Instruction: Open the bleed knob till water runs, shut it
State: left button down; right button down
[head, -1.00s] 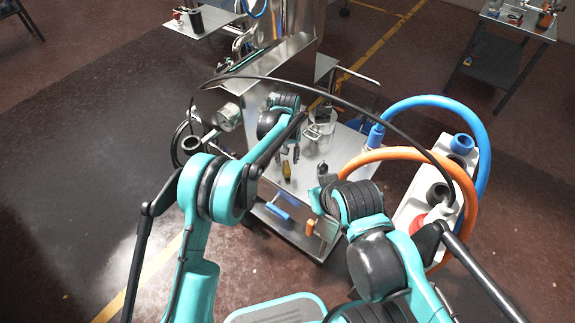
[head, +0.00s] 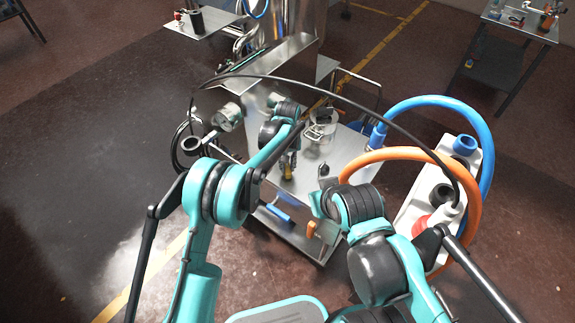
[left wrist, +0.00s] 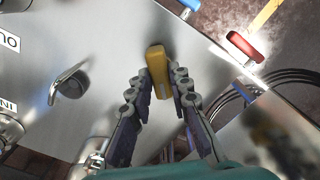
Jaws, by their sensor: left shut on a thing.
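A yellow knob (left wrist: 157,64) stands on the steel panel of a machine (left wrist: 110,50) in the left wrist view. It also shows, small, in the head view (head: 287,173). My left gripper (left wrist: 161,80) has its two fingers on either side of the knob and is shut on it. In the head view the left gripper (head: 289,160) is small and partly behind my arm. My right arm is at the right of the machine; its fingers do not show. I cannot see where water comes out.
A grey lever knob (left wrist: 70,86) stands beside the yellow one. A red handle (left wrist: 243,46) and black cables lie past the panel edge. A blue handle (head: 277,214) and an orange one (head: 311,229) are on the machine's front. Blue and orange hoses (head: 440,153) arch at the right.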

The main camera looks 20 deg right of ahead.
pick_arm(q)
jog(key=shift+m, duration=0.4)
jog(key=m, duration=0.3)
jog(key=shift+p, duration=0.35)
jog(key=m, duration=0.4)
jog(key=shift+p, duration=0.3)
jog(key=m, duration=0.5)
jog(key=shift+m+p, duration=0.3)
jog(key=shift+m, duration=1.7)
jog(key=c, duration=1.4)
grip_release()
